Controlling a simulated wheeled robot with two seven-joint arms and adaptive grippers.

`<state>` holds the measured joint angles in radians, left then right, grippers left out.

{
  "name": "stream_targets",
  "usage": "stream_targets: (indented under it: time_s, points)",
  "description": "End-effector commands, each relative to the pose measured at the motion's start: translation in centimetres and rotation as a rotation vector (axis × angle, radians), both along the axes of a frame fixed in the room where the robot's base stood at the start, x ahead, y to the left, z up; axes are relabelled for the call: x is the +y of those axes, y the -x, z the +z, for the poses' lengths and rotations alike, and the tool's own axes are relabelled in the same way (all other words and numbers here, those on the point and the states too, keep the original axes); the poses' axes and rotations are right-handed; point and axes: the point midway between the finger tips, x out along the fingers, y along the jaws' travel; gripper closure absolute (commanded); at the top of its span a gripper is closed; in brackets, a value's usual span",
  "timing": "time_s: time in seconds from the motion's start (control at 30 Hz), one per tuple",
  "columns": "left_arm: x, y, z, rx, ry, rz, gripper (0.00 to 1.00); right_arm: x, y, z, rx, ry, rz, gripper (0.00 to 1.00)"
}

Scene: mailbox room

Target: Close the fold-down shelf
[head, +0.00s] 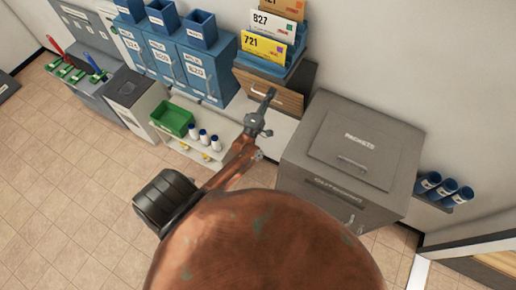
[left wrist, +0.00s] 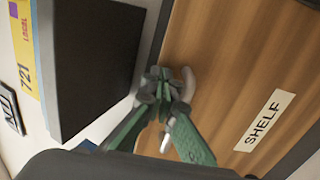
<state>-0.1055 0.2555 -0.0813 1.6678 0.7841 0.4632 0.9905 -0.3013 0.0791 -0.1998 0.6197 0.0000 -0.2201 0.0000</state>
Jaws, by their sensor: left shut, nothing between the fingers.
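The fold-down shelf (head: 290,101) is a brown wooden panel below the blue envelope rack in the head view, with a pale handle on its face. In the left wrist view the wooden panel (left wrist: 225,60) fills the right half and bears a white "SHELF" label (left wrist: 265,120). I cannot tell its exact tilt. My left gripper (head: 268,96) is in front of the panel near the handle. In the left wrist view its green and grey fingers (left wrist: 166,82) are together with nothing between them, close to the panel's edge; contact is unclear. My right gripper is not seen.
A large grey cabinet (head: 318,185) stands right of the shelf. Blue lockers (head: 190,68) stand to the left, above a low white shelf with a green bin (head: 172,119) and bottles. Blue tubes (head: 447,187) hang at the right. The tiled floor (head: 60,190) at left is open.

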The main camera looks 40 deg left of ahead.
Motion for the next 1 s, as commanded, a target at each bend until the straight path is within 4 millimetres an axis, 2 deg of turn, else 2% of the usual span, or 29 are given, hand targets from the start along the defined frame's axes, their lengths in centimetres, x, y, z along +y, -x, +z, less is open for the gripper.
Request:
stream_targets:
  time_s: [0.03,0.2,0.6,0.8,1.0]
  points:
    - [0.2,-0.6,1.1,0.020,0.007,0.003,1.00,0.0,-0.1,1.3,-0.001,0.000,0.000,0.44]
    - [0.7,-2.9,2.0,0.101,0.023,0.004,1.00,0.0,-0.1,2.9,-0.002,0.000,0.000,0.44]
    - [0.8,-8.8,3.1,0.096,0.016,-0.010,1.00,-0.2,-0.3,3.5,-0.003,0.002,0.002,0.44]
    - [0.8,-10.1,3.3,0.096,0.017,-0.014,1.00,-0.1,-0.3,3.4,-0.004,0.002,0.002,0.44]
    - [0.8,-10.5,3.4,0.095,0.017,-0.014,1.00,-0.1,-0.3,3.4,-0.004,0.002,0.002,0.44]
